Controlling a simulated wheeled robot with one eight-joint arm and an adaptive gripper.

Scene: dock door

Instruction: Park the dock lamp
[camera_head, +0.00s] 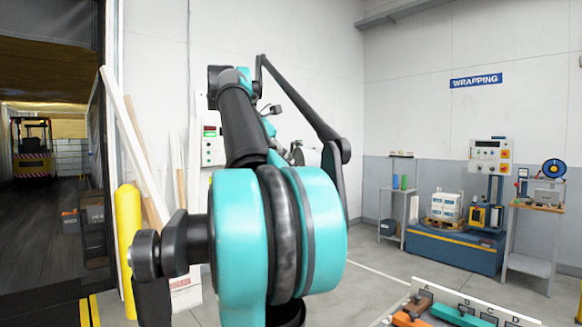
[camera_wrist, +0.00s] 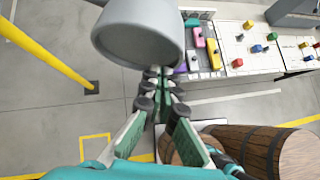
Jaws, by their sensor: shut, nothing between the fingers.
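A grey, rounded lamp head (camera_wrist: 138,30) fills the top middle of the wrist view. My own arm hides much of the lamp and gripper in the head view.
A yellow post (camera_head: 128,250) stands beside the dark dock opening (camera_head: 50,150) at left, near leaning planks (camera_head: 145,150). Wooden barrels (camera_wrist: 250,150) are at lower right in the wrist view. A white bench (camera_wrist: 240,68) holds coloured parts. Open floor lies at left.

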